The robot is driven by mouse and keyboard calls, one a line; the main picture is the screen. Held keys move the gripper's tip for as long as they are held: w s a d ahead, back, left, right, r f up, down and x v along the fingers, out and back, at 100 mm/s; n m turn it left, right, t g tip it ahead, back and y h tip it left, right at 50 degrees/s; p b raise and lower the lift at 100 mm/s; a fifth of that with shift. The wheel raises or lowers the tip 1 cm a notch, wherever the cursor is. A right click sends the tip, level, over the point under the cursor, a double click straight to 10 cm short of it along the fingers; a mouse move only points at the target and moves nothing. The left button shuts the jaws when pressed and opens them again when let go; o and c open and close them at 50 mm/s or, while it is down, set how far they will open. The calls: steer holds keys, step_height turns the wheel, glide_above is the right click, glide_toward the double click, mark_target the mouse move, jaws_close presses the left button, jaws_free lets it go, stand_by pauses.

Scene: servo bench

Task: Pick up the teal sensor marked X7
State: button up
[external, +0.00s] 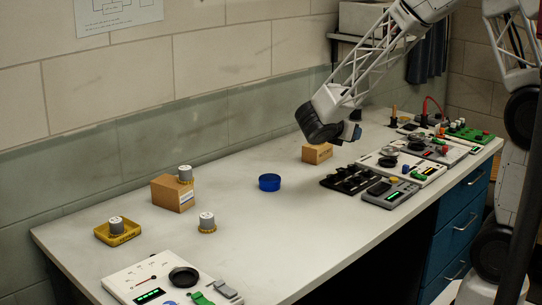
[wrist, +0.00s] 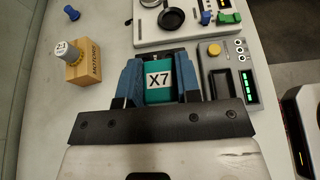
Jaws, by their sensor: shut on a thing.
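The teal sensor marked X7 (wrist: 160,96) is between the blue fingers of my gripper (wrist: 157,75) in the wrist view, with its white label facing the camera. The fingers touch it on its left and right sides, and my gripper is shut on it. In the external view my gripper (external: 352,133) is above the bench, near the small cardboard box (external: 315,154) and the black slotted rack (external: 346,180). I cannot make out the sensor in the external view.
A grey device with a green display (external: 390,193) and white panels (external: 418,172) stand right of the rack. A blue round cap (external: 269,182) lies mid-bench. A cardboard box (external: 171,194), a yellow tray (external: 117,233) and a white panel (external: 125,280) are further left.

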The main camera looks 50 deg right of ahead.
steer(key=shift+r, duration=2.4)
steer(key=shift+f, duration=0.1)
